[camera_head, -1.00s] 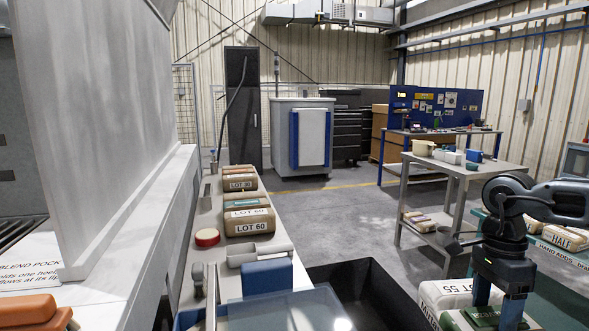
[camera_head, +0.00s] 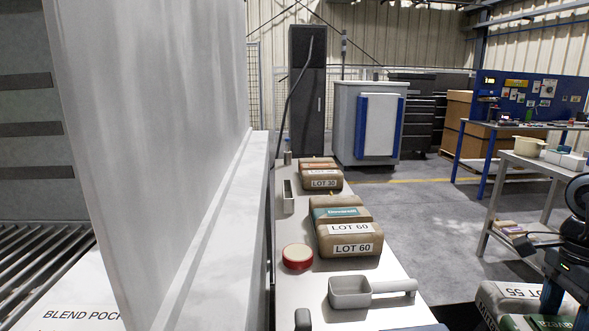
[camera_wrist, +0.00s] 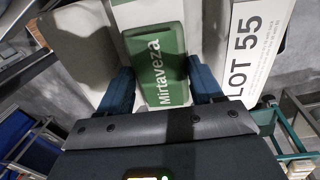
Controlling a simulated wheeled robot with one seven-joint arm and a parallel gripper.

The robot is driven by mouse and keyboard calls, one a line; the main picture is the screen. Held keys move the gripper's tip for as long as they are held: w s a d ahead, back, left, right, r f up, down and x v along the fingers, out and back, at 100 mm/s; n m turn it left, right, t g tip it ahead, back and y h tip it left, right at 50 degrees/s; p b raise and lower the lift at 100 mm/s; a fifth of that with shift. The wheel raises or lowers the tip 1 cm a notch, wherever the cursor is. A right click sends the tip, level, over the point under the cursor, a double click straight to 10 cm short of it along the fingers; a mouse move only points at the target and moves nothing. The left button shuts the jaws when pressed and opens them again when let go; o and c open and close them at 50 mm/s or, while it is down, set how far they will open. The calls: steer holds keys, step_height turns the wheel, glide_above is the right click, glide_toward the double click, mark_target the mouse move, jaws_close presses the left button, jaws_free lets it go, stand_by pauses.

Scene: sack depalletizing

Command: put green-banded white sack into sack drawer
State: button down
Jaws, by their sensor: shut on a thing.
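The green-banded white sack (camera_head: 500,300) is at the lower right edge of the head view, partly cut off, with a LOT 55 label. In the wrist view the sack's green band (camera_wrist: 160,65) reads Mirtaveza, with white sack on both sides. My gripper (camera_wrist: 163,92) is shut on the sack, its two blue fingers on either side of the green band. Grey floor shows beyond the sack. In the head view only part of my arm shows at the right edge; the fingertips are hidden. I cannot make out a sack drawer for certain.
A narrow bench (camera_head: 375,290) bears brown LOT 60 sacks (camera_head: 345,230), a LOT 30 sack (camera_head: 320,178), a red-rimmed disc (camera_head: 297,257) and a grey scoop (camera_head: 350,292). A tall pale panel (camera_head: 150,130) stands left. Open floor (camera_head: 410,215) lies beyond the bench.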

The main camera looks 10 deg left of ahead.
steer(key=shift+f+b, duration=1.65)
steer(key=shift+f, duration=1.3)
steer(key=shift+c, duration=0.5)
jaws_free()
steer(key=shift+w+r, duration=0.15)
steer(key=shift+r, duration=1.15)
steer(key=shift+w+r, duration=0.2)
steer(key=shift+r, duration=1.1)
steer(key=shift+w+r, duration=0.15)
steer(key=shift+r, duration=1.15)
